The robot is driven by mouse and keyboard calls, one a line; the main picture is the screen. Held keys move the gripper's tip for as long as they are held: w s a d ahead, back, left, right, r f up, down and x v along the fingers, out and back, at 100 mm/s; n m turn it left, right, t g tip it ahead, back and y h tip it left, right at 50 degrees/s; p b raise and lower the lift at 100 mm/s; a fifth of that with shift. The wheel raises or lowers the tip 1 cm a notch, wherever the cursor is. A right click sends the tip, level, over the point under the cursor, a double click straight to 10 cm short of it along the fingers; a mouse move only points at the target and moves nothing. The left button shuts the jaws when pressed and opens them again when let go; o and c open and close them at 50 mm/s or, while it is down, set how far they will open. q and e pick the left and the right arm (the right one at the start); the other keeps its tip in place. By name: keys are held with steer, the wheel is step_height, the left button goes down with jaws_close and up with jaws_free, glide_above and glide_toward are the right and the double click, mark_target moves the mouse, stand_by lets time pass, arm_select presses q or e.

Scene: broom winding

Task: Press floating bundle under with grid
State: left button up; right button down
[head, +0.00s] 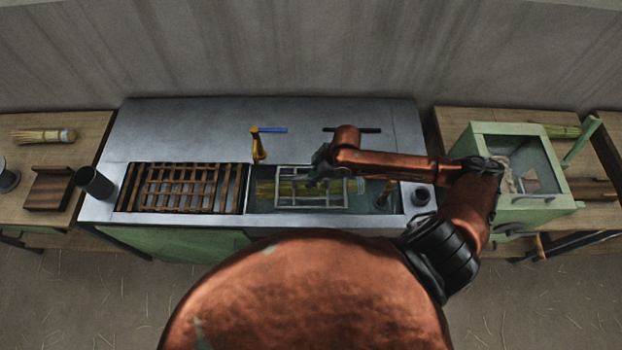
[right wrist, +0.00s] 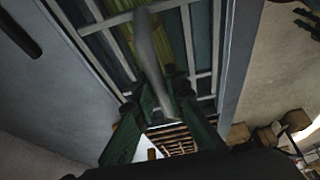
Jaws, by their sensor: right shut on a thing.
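The pale metal grid (head: 336,202) lies flat in the right-hand basin of the steel sink counter. The yellow-green straw bundle (head: 266,187) lies lengthwise beneath its bars; it also shows between the bars in the right wrist view (right wrist: 120,48). How deep the bundle sits in the water is hard to tell. My right gripper (head: 318,172) is over the middle of the grid. In the right wrist view, its green fingers (right wrist: 158,98) are shut on the grid's grey handle (right wrist: 151,45). The gripper and forearm cover part of the grid. My left gripper is not in view.
A brown slatted rack (head: 180,188) fills the left basin. A brass tap with a blue lever (head: 259,145) stands behind the basins. A wooden-handled tool (head: 386,193) is at the basin's right end. A green box (head: 510,175) stands to the right, a dark cup (head: 92,183) at left.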

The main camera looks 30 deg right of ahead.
steer(key=shift+f+b, duration=1.35)
steer(key=shift+f, duration=0.05)
steer(key=shift+f+b, duration=0.5)
steer(key=shift+f, duration=1.6)
steer(key=c, duration=1.2)
jaws_free()
steer(key=shift+o, duration=0.2)
steer(key=o, duration=0.6)
steer(key=shift+c, duration=0.2)
